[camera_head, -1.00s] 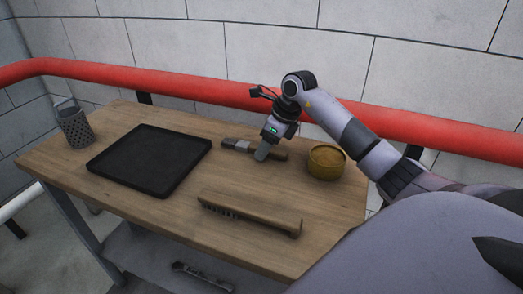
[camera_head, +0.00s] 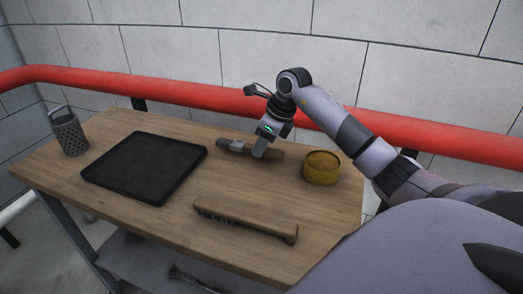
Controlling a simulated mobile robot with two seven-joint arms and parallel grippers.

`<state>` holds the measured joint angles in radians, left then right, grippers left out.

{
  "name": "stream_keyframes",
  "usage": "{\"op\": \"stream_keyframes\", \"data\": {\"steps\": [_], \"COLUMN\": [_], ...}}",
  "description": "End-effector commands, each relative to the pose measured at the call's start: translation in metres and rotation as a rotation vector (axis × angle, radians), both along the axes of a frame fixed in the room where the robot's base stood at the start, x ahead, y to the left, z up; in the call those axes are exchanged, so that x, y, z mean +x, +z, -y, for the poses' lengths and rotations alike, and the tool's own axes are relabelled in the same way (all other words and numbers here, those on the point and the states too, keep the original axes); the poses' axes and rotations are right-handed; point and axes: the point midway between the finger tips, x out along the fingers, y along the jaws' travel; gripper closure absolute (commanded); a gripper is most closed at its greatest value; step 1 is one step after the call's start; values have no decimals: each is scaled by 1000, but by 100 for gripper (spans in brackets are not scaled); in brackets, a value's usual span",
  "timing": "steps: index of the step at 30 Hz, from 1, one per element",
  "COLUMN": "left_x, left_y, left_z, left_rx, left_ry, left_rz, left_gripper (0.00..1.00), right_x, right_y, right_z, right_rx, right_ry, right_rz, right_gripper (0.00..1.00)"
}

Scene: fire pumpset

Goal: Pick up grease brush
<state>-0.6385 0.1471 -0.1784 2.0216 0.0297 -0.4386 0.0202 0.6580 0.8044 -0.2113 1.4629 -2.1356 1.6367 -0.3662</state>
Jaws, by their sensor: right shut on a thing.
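The grease brush (camera_head: 234,146), a flat brush with a brown handle, is at the back of the wooden table, right of the black tray. My right gripper (camera_head: 260,153) points down over its handle and is shut on it. The gripper hides part of the handle. The brush lies close to the table top; I cannot tell whether it touches it. My left gripper is not in view.
A black tray (camera_head: 144,167) lies on the left of the wooden table (camera_head: 180,212). A wire brush (camera_head: 245,222) lies at the front. A round yellow-brown tin (camera_head: 321,168) stands right of my gripper. A perforated holder (camera_head: 68,132) stands far left. A red pipe (camera_head: 190,95) runs behind.

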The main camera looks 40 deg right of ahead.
Motion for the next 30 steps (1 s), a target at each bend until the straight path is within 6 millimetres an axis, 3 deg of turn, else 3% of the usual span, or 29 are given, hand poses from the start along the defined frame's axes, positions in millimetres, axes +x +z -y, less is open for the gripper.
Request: {"op": "stream_keyframes", "data": {"steps": [9, 15, 21, 30], "left_x": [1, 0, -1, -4], "left_y": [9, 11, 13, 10], "left_z": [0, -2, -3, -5], "left_rx": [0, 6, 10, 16], "left_ry": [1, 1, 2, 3], "left_rz": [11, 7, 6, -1], "left_gripper": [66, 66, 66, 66], "right_x": [1, 0, 0, 0], "right_y": [86, 131, 161, 179], "right_z": [1, 1, 1, 0], "right_rx": [-3, 0, 0, 0], "right_ry": [-1, -1, -1, 0], "right_rz": [8, 7, 4, 2], "right_gripper": [100, 100, 100, 100]}}
